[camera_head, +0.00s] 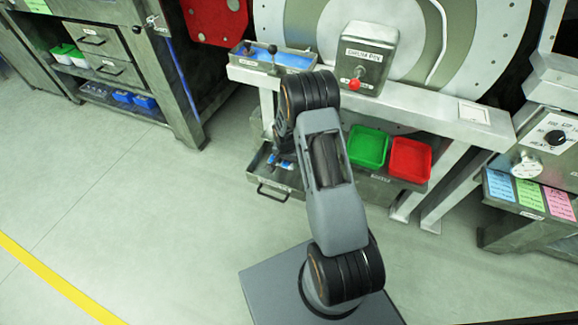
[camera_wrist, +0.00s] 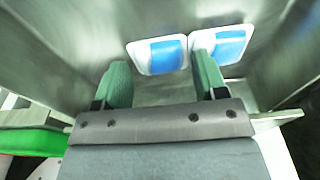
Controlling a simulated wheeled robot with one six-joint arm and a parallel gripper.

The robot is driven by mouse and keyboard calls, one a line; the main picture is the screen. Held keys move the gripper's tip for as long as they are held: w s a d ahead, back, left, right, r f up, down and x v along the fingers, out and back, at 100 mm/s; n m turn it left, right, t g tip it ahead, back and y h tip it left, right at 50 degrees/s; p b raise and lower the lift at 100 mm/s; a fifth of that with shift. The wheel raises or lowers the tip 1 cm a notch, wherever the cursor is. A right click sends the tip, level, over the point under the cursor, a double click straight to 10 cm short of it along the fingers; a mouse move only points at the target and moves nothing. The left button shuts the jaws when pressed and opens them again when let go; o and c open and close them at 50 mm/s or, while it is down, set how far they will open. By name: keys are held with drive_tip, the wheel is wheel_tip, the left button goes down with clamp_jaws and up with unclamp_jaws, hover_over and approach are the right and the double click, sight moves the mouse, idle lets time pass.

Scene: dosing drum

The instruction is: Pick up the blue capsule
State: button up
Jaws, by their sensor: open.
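Two blue capsules with white edges lie side by side in a metal drawer (camera_head: 262,182). In the wrist view, the left blue capsule (camera_wrist: 160,54) is just beyond the gap between my gripper's fingertips (camera_wrist: 160,62). The right blue capsule (camera_wrist: 232,46) is partly covered by my right green finger, which reaches across its left side. My gripper is open, with nothing between its fingers. I cannot tell whether a finger touches a capsule. In the head view, small blue pieces (camera_head: 287,164) show in the drawer, and my arm hides much of the gripper.
Grey metal drawer walls rise close around the gripper. A green bin (camera_head: 368,147) and a red bin (camera_head: 409,160) sit right of the drawer; the green one's edge shows in the wrist view (camera_wrist: 38,142). A blue-lined tray (camera_head: 283,60) is above. Floor on the left is clear.

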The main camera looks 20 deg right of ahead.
wheel_tip(320, 180, down, 2)
drive_tip(key=shift+r, duration=0.1)
drive_tip(key=c, duration=0.3)
drive_tip(key=shift+c, duration=0.2)
drive_tip(key=shift+r, duration=0.15)
